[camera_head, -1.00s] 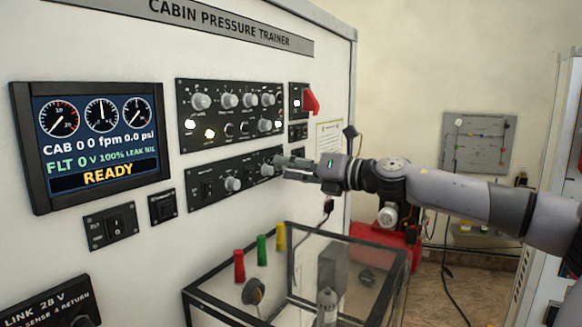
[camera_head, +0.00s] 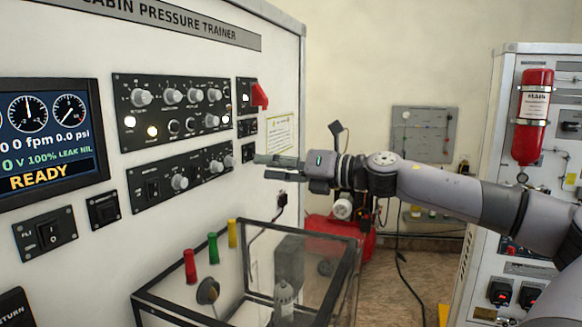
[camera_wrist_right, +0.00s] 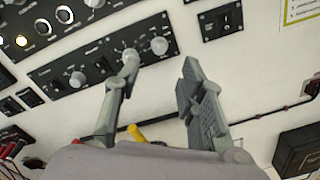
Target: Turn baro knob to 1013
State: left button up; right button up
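The lower black panel (camera_head: 150,192) on the white trainer carries several grey knobs. Its labels are too small to read, so I cannot tell which knob is baro. The two rightmost knobs, an inner one (camera_head: 216,167) and an end one (camera_head: 229,161), sit close together. My right gripper (camera_head: 264,168) is open and empty, to the right of the end knob and apart from it. In the right wrist view, the gripper (camera_wrist_right: 160,62) has its fingers spread, with the end knob (camera_wrist_right: 159,45) showing beyond the gap. My left gripper is not in view.
An upper knob panel (camera_head: 175,112) and a red switch cover (camera_head: 259,94) are above. The screen (camera_head: 48,140) reads READY. A clear black-framed box (camera_head: 180,312) stands below the panel. A rack with a red cylinder (camera_head: 533,115) is at right.

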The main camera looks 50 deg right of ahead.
jog(key=shift+v, duration=2.1)
